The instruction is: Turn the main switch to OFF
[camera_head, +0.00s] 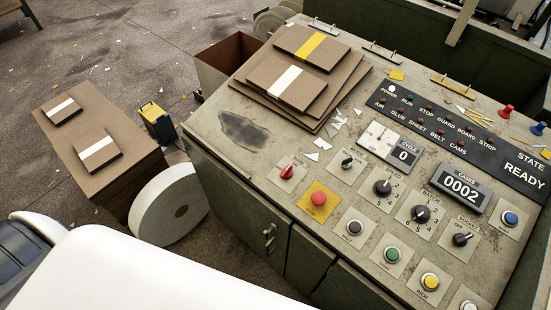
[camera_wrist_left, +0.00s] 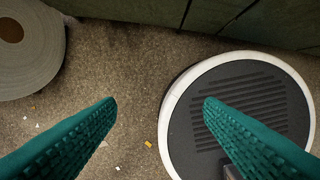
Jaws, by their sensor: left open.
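A small red rotary knob (camera_head: 287,172) sits on a pale plate at the left end of the control panel in the head view. The print beside it is too small to read surely, but it looks like the main switch. My left gripper (camera_wrist_left: 161,98) shows only in the left wrist view, as two green ribbed fingers. It is open and empty above the floor, apart from the panel. The knob is not in the wrist view. My right gripper is in neither view.
A red mushroom button (camera_head: 319,198) on a yellow plate is close to the knob. Black knobs, including the batch knob (camera_head: 420,214), lie to the right. Stacked greyboard (camera_head: 299,82) lies behind. A white roll (camera_head: 168,207) stands on the floor beside the cabinet.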

